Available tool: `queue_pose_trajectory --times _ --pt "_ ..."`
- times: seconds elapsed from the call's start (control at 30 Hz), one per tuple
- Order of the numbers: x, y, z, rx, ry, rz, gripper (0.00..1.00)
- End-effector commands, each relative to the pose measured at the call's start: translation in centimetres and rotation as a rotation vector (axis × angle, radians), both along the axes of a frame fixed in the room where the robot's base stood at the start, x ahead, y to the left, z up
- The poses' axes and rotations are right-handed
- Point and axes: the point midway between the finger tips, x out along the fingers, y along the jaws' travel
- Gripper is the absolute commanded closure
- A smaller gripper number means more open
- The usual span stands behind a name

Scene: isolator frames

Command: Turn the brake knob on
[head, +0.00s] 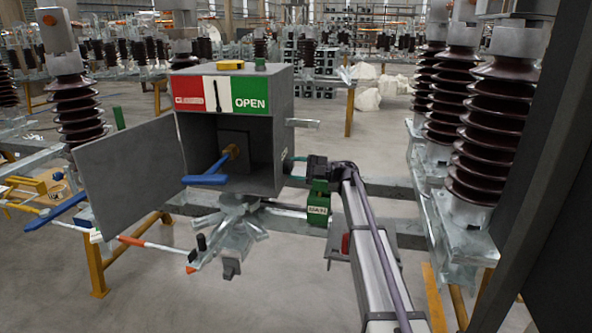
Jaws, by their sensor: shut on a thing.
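The grey box (282,105) stands in the middle of the head view with its door (128,180) swung open to the left. Its top panel (219,95) has a red CLOSED half, a green OPEN half and a dark pointer on white between them. A blue lever (207,176) on a brass shaft (230,152) sits inside. My arm reaches up from the lower right, and my gripper (292,169) is at the box's right wall, shut on the brake knob there. The knob is small and mostly hidden by the gripper, so its setting cannot be read.
A green unit marked MAIN (318,203) hangs just below my gripper. A metal bracket (305,124) juts from the box's right wall above it. Brown ribbed insulators (480,130) stand at the right. A dark post fills the right edge.

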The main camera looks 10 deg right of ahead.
Motion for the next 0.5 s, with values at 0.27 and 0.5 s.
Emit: queue_pose_trajectory --times 0.27,0.5 --pt "-0.01 -0.05 -0.02 -0.001 -0.001 -0.001 0.45" --pt "0.01 -0.02 -0.01 -0.001 -0.001 0.0 0.25"
